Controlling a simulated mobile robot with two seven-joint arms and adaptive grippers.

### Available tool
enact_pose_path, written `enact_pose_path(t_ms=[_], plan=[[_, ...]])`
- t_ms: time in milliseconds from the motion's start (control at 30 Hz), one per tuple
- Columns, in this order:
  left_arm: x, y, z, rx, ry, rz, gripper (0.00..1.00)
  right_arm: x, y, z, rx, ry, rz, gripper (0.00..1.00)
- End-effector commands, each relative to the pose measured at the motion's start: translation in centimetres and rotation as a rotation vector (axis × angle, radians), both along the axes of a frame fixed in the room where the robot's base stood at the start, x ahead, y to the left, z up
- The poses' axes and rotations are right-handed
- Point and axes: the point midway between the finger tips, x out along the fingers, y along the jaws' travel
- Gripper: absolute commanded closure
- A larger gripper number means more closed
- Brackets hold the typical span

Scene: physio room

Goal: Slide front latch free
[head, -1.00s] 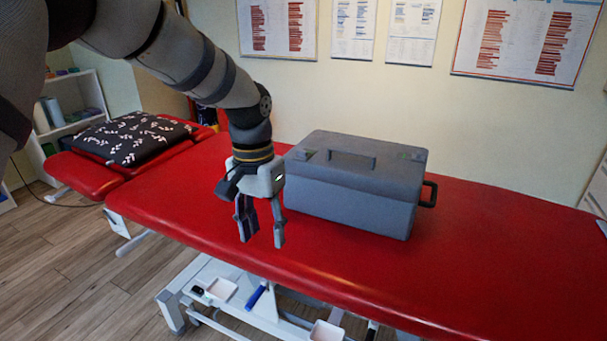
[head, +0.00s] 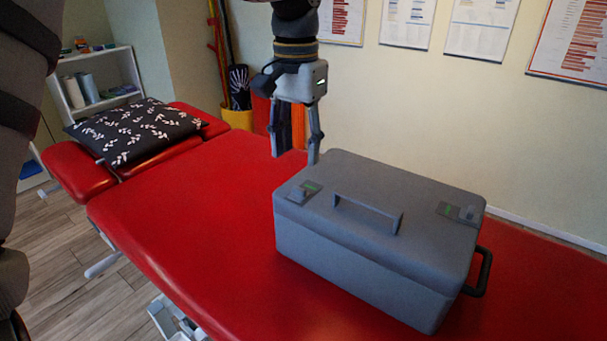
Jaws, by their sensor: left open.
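A grey case (head: 370,258) sits closed on the red treatment table (head: 190,210). Its lid has a raised handle (head: 368,212) in the middle. A dark side handle (head: 481,272) is on the right end. My left gripper (head: 296,156) is open and empty, pointing down beside the case's back left corner; I cannot tell its exact height. My right gripper is not in view.
A black patterned pillow (head: 136,131) lies on the raised head part of the table. A white shelf (head: 98,85) and a yellow bin (head: 238,118) stand behind. The table left of the case is clear.

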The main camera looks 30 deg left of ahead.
Motion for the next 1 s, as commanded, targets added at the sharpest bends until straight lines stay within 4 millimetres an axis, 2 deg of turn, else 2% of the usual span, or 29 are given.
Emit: enact_pose_path(t_ms=[100, 300, 433, 667, 800, 867, 1000], plan=[[-0.1, 0.0, -3.3, -0.002, 0.006, -0.001, 0.57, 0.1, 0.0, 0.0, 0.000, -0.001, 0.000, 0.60], [0.0, 0.0, -6.9, -0.001, 0.003, -0.001, 0.57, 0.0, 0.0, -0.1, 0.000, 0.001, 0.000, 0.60], [0.1, 0.0, -7.6, 0.000, 0.000, -0.001, 0.57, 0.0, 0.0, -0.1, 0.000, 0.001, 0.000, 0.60], [0.1, 0.0, -7.7, 0.000, -0.001, -0.001, 0.57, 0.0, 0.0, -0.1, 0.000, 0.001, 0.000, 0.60], [0.1, 0.0, -7.7, 0.000, -0.001, -0.001, 0.88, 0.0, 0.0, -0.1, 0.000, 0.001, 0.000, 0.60], [0.1, 0.0, -7.7, 0.000, -0.001, -0.001, 1.00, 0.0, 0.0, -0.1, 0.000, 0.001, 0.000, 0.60], [0.1, 0.0, -7.7, 0.000, -0.001, -0.001, 1.00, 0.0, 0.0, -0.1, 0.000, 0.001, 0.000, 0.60]])
